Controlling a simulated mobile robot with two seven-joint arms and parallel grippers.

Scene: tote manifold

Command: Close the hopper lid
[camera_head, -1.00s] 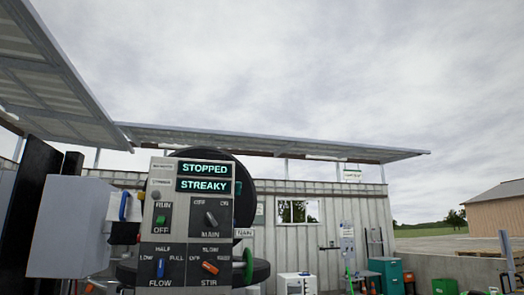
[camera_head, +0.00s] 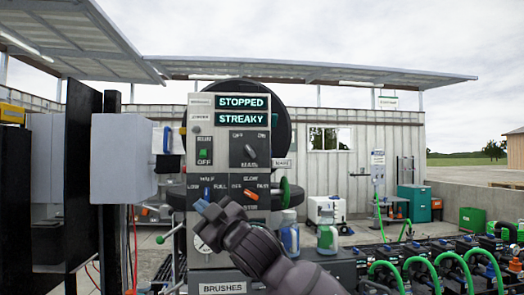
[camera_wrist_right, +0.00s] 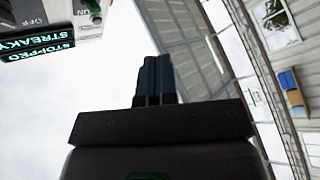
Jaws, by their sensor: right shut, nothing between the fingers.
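A large black round disc, which looks like the hopper lid (camera_head: 284,120), stands upright behind the grey control panel (camera_head: 201,102). The panel hides most of it. A dark rounded body, perhaps the hopper, shows only partly below it at the panel's sides. My right gripper (camera_head: 202,207) is in front of the lower panel, beneath the blue knob, well below the disc. In the right wrist view its fingers (camera_wrist_right: 155,80) are shut together with nothing between them. The lid is not clearly visible in that view. My left gripper is not in view.
The panel displays read STOPPED and STREAKY. A grey box (camera_head: 123,158) stands out on the left beside a black post. Two bottles (camera_head: 289,236) stand right of my right arm. Green hoses (camera_head: 455,262) fill the lower right. A canopy (camera_head: 330,74) spans above.

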